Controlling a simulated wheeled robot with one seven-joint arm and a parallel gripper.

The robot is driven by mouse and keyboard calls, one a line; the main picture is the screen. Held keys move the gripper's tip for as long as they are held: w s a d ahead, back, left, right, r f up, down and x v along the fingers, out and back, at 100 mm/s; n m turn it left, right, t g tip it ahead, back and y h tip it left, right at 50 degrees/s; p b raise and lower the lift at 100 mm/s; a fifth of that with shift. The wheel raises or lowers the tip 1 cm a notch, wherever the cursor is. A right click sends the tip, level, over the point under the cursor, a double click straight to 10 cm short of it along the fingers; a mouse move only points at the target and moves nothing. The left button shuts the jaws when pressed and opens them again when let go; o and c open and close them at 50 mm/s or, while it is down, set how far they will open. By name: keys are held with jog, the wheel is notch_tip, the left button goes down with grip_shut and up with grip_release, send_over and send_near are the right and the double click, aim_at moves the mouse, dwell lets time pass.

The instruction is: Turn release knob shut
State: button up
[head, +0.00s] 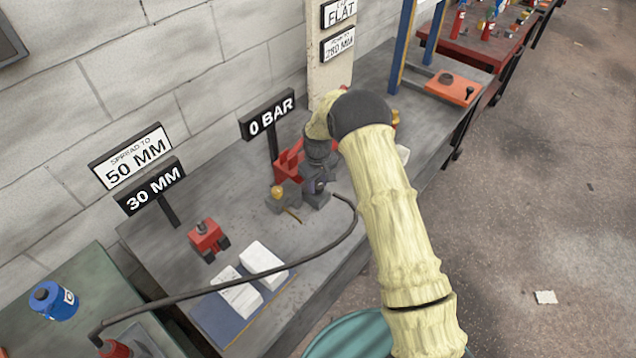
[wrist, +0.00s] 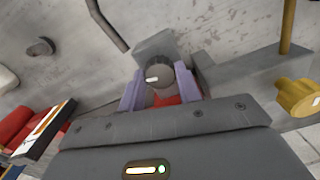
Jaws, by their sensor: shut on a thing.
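The release knob (wrist: 158,73) is a dark round knob with a short white mark on its face, in the middle of the wrist view. The two purple fingers of my gripper (wrist: 158,88) stand on either side of it and are shut on it. In the head view my gripper (head: 317,188) is at the grey and red pump unit (head: 290,163) on the bench. The knob cannot be made out there, behind my gripper and wrist. A red part shows just below the knob in the wrist view.
A yellow knob (wrist: 300,97) sits right of my gripper. A black hose (head: 345,235) curves across the grey bench (head: 180,270). A red tool (head: 207,238) and white blocks (head: 262,260) on a blue mat (head: 215,325) lie nearer. A "0 BAR" sign (head: 267,117) stands behind.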

jog(key=m+b, duration=0.1)
jog(key=m, duration=0.6)
jog(key=shift+m, duration=0.3)
jog(key=m, duration=0.3)
jog(key=shift+m, duration=0.3)
jog(key=m, duration=0.4)
jog(key=o, duration=1)
jog(key=shift+c, duration=0.2)
